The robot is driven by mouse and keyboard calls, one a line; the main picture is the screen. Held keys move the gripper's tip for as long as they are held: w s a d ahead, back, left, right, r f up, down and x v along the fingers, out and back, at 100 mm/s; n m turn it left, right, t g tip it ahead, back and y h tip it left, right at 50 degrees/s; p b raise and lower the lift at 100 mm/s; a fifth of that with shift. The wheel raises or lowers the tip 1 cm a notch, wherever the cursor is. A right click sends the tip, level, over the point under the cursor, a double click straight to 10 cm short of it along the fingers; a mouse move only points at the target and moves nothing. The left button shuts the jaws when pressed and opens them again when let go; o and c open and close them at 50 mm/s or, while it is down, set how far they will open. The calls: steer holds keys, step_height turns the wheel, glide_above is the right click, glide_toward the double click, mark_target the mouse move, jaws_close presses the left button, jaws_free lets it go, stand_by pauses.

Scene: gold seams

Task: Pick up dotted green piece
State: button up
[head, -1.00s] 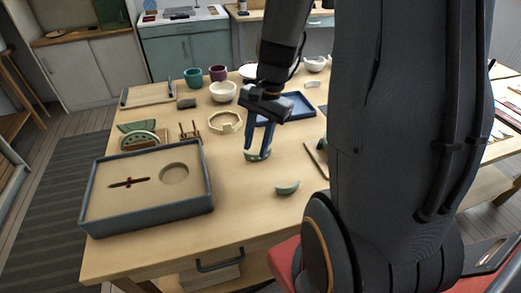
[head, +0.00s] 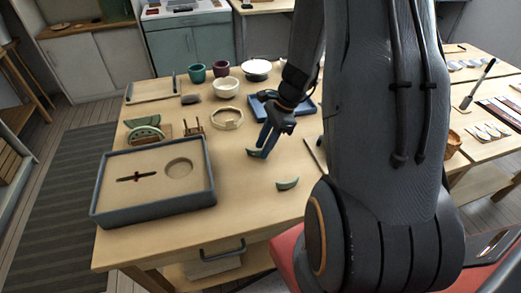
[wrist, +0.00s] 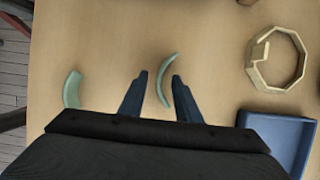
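A thin curved green piece (wrist: 166,80) lies on the table between the fingertips of my gripper (wrist: 160,78) in the wrist view; gaps show beside it. In the head view my gripper (head: 262,146) is low over the table, with its fingers hiding most of that piece. My gripper is open. A second curved green piece (head: 288,184) lies apart, nearer the front edge; it also shows at the left of the wrist view (wrist: 72,90). I cannot make out dots on either. A dotted green piece (head: 146,134) stands at the wooden rack, left of my gripper.
A grey-rimmed tray (head: 153,208) with a round recess stands at the front left. A pale octagonal frame (head: 228,118) and a blue tray (head: 309,108) are close behind my gripper. Bowls and cups stand farther back.

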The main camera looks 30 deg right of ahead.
steer(key=shift+a+f, duration=0.15)
steer(key=shift+f, duration=0.25)
jaws_close()
steer(key=shift+r, duration=0.1)
